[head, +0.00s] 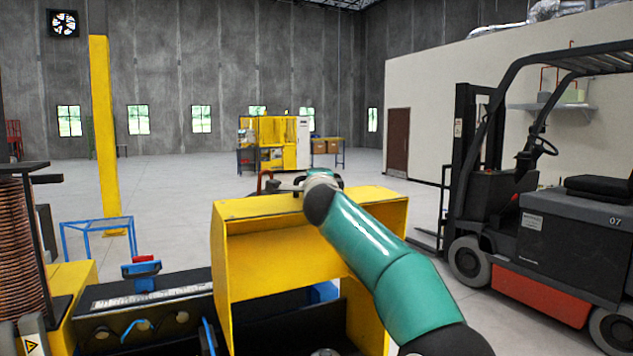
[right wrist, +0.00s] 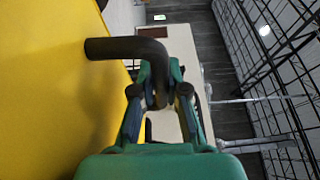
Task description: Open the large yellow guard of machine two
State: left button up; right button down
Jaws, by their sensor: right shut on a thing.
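The large yellow guard (head: 275,268) stands in the middle foreground of the head view, like a hood with an upper panel and side walls and a dark opening below. My right arm reaches over its top right, and its wrist end lies at the top edge. In the right wrist view, a dark bent bar handle (right wrist: 122,48) stands out from the guard's yellow face (right wrist: 50,90). My right gripper (right wrist: 160,92) is shut on the handle near its bent end. The fingers are mostly hidden in the head view. My left gripper is in neither view.
A forklift (head: 560,240) stands at the right. A copper coil (head: 22,245) is at the left edge, beside a blue frame (head: 95,226) and a yellow post (head: 104,140). Another yellow machine (head: 275,143) stands far back. The grey floor between is open.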

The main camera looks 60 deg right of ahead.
jog(key=shift+s+r, duration=0.1)
jog(key=c, duration=1.2)
grip_release()
jog(key=shift+d, duration=0.1)
jog(key=v, duration=1.2)
jog(key=shift+f, duration=0.25)
